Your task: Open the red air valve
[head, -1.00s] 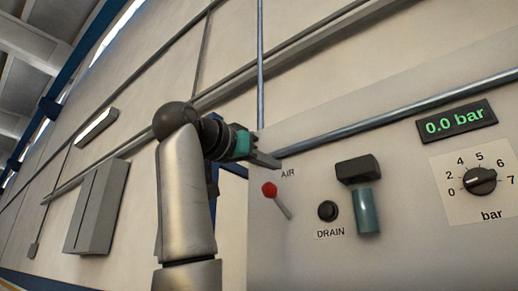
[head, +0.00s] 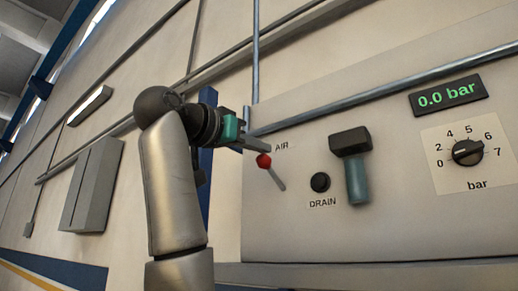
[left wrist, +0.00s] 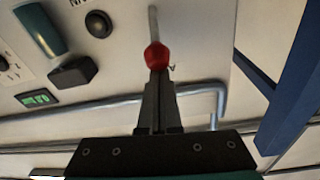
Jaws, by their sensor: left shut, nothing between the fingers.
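The red air valve is a lever with a red ball knob (head: 264,161) and a thin grey rod slanting down to the right, below the "AIR" label on the panel (head: 300,235). My left gripper (head: 262,150) is shut and empty, its fingertips right at the upper side of the knob. In the left wrist view, the red knob (left wrist: 156,56) lies just beyond the tips of the closed fingers (left wrist: 157,75), with the rod leading away from it. I cannot tell whether the fingers touch the knob. My right gripper is not in view.
Right of the valve are the black DRAIN button (head: 320,182), a teal-bodied unit with a black top (head: 350,141), a display reading 0.0 bar (head: 448,95) and a pressure dial (head: 468,152). A metal pipe (head: 380,89) runs above the valve.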

